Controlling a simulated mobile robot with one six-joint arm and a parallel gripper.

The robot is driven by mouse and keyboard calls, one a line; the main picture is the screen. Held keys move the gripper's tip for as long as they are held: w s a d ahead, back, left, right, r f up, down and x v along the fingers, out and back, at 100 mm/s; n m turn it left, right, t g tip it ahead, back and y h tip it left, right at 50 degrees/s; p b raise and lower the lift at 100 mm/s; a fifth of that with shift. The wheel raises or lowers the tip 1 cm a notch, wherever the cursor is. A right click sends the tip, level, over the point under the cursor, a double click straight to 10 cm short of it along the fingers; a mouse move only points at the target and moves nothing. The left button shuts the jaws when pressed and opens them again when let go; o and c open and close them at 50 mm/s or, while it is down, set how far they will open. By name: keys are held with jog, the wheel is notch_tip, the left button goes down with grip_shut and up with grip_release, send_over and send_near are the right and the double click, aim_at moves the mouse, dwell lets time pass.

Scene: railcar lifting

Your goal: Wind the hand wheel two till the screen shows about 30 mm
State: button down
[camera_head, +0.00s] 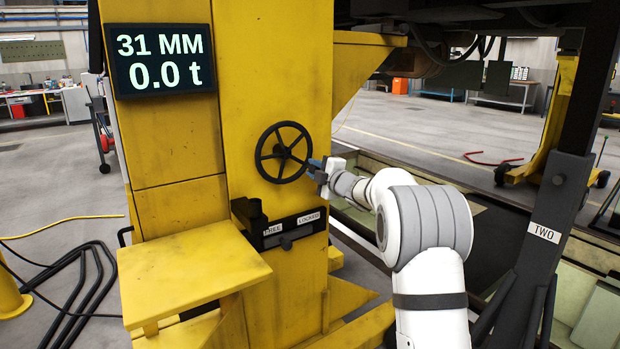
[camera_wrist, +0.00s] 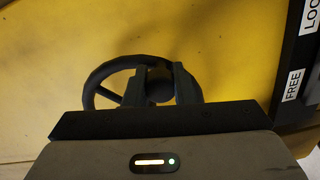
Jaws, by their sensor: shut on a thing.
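The black hand wheel (camera_head: 283,152) with spokes is mounted on the front of the yellow column. The screen (camera_head: 160,60) at the upper left reads 31 MM and 0.0 t. My gripper (camera_head: 314,169) is at the right side of the wheel, shut on its rim or a grip there; which one is hard to tell. In the wrist view the wheel (camera_wrist: 96,97) shows behind my gripper (camera_wrist: 158,88), whose fingers stand on either side of a dark round part. A sign reading TWO (camera_head: 543,232) is on the dark post at the right.
Below the wheel is a black lock plate (camera_head: 290,233) with FREE and LOCKED labels; the labels also show in the wrist view. A yellow shelf (camera_head: 190,262) juts out at the lower left. Black cables (camera_head: 85,285) lie on the floor at left. The railcar underside hangs above right.

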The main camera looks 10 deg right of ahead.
jog(key=shift+d+n, duration=0.15)
jog(key=shift+n, duration=0.25)
jog(key=c, duration=1.2)
grip_release()
jog(key=shift+r, duration=0.2)
jog(key=v, duration=0.7)
jog(key=shift+s+d, duration=0.15)
jog(key=shift+s, duration=0.25)
